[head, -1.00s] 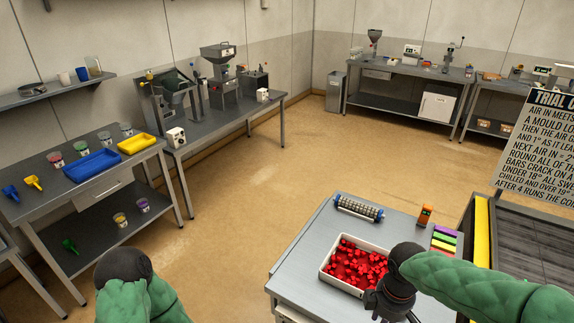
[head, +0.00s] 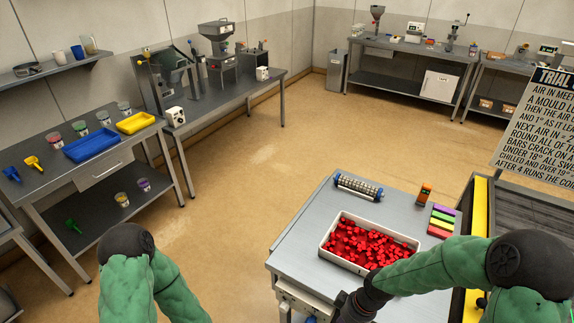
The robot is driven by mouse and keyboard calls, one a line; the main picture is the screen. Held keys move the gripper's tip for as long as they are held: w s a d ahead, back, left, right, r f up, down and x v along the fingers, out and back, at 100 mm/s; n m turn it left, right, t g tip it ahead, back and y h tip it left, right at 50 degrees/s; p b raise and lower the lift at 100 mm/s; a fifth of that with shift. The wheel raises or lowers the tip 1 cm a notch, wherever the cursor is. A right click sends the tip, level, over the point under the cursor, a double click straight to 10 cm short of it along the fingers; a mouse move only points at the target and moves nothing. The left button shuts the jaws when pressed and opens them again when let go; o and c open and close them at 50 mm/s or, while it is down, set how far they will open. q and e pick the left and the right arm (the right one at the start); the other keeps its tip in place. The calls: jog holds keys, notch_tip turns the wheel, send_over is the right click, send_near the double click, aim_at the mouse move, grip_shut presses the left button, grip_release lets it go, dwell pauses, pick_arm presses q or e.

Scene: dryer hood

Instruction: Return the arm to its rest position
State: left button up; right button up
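My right arm comes in from the right in a green sleeve, and its dark wrist and gripper (head: 352,306) hang low at the front edge of the grey table. The fingers are cut off or too dark to tell open from shut. My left arm shows at the bottom left as a green sleeve with a dark joint; its gripper is out of the picture. A white tray (head: 326,249) of red cubes (head: 368,243) stands on the grey table (head: 300,258), just beyond my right wrist.
A studded roller (head: 358,187), an orange device (head: 424,193) and coloured blocks (head: 441,221) lie on the same table. A sign board (head: 540,120) and a yellow-edged machine (head: 480,220) stand at right. The middle floor is clear.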

jog(key=s+a+f+m+b, duration=0.2)
jog(key=f, duration=0.5)
jog(key=s+a+f+m+b, duration=0.2)
jog(key=s+f+m+b, duration=0.1)
jog(key=f, duration=0.4)
jog(key=s+a+f+m+y+b, duration=0.1)
jog(key=s+a+f+m+b, duration=0.1)
jog(key=f, duration=0.5)
jog(key=shift+s+f+m+t, duration=0.4)
jog(key=shift+s+m, duration=0.25)
jog(key=shift+m, duration=0.05)
